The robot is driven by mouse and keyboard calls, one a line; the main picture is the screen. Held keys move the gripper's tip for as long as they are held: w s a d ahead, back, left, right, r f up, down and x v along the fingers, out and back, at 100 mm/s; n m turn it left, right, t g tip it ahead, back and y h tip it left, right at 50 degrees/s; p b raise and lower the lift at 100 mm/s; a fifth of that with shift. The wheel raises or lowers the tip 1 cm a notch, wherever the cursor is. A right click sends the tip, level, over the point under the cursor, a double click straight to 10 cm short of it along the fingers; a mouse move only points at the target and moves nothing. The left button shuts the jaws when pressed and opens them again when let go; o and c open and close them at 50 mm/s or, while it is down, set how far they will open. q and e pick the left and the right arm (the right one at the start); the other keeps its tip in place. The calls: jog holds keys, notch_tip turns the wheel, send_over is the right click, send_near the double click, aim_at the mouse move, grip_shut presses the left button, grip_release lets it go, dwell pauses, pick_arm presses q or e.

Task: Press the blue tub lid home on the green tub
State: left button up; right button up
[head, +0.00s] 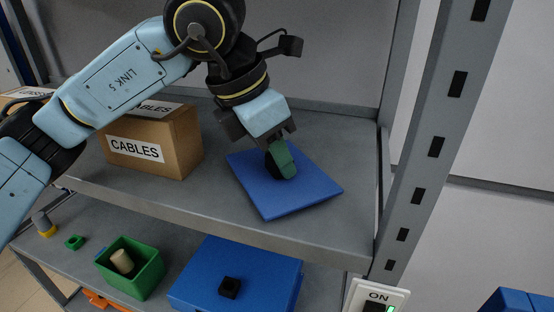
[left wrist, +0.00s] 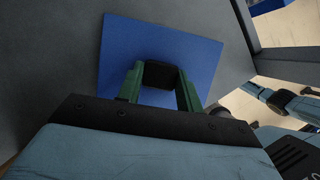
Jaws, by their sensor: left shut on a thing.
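A flat blue lid (head: 312,190) with a black knob is on the upper shelf, at an angle to its edge; I cannot tell whether it lies flat or is held just above. My left gripper (head: 283,165) is above it, its green fingers shut on the knob. In the left wrist view the black knob (left wrist: 160,75) sits between the two fingers, with the blue lid (left wrist: 204,52) behind. An open green tub (head: 145,279) stands on the lower shelf at the lower left, with a tan cylinder (head: 122,261) inside. My right gripper is not seen.
A second blue panel (head: 258,260) with a black knob (head: 229,288) is on the lower shelf. A cardboard CABLES box (head: 180,142) stands left of my gripper. A grey upright (head: 425,165) bounds the right side, with an ON switch (head: 380,297) below.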

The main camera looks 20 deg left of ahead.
pick_arm(q)
jog(key=shift+r, duration=0.6)
notch_tip(320, 180, up, 2)
jog(key=shift+r, duration=0.2)
jog(key=s+b, duration=0.2)
jog(key=s, duration=1.6)
jog(key=shift+a+f+b, duration=0.15)
jog(key=shift+a+b, duration=0.15)
jog(key=shift+b, duration=0.05)
jog(key=o, duration=0.4)
jog(key=shift+c, duration=1.1)
jog(key=shift+s, duration=0.1)
